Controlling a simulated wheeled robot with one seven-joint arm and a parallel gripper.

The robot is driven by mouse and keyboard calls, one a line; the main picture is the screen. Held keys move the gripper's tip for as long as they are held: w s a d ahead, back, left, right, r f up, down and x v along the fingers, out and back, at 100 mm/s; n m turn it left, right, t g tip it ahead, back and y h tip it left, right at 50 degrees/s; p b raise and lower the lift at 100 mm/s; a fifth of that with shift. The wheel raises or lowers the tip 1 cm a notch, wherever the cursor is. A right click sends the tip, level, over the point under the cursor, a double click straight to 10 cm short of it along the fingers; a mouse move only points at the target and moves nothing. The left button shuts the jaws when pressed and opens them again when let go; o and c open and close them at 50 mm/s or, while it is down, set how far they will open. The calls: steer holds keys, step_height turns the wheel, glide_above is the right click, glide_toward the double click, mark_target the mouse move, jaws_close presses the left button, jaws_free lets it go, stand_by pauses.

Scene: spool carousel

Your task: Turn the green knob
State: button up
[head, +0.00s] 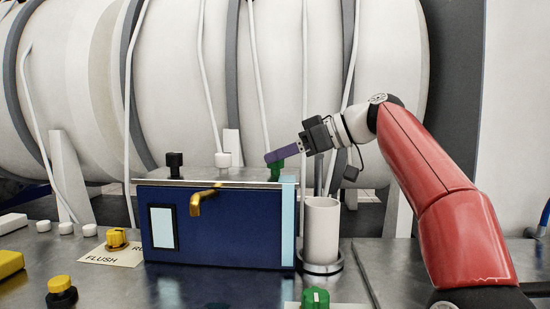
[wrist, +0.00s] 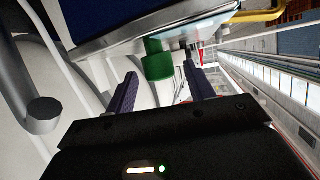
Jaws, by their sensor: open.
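A green knob (head: 277,170) stands on the top plate of the blue box, near its right end. In the wrist view this green knob (wrist: 158,64) shows ahead of my gripper (wrist: 160,78), between the two purple fingers. My gripper is open, with a finger on either side and some room between finger and knob. In the head view my gripper (head: 272,157) reaches in from the right, tilted down, its fingers overlapping the knob's top. Whether they touch it I cannot tell. A second green knob (head: 316,298) sits at the bottom edge of the head view.
The blue box (head: 232,238) has a brass spout (head: 204,199). A black knob (head: 175,164) and a white knob (head: 223,160) share its top. A white cylinder (head: 321,228) stands right beside the box. Yellow knobs (head: 117,238) lie left. A large white drum fills the back.

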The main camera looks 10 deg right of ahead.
steer(key=shift+x, duration=1)
steer(key=shift+c, duration=0.4)
steer(key=c, duration=0.9)
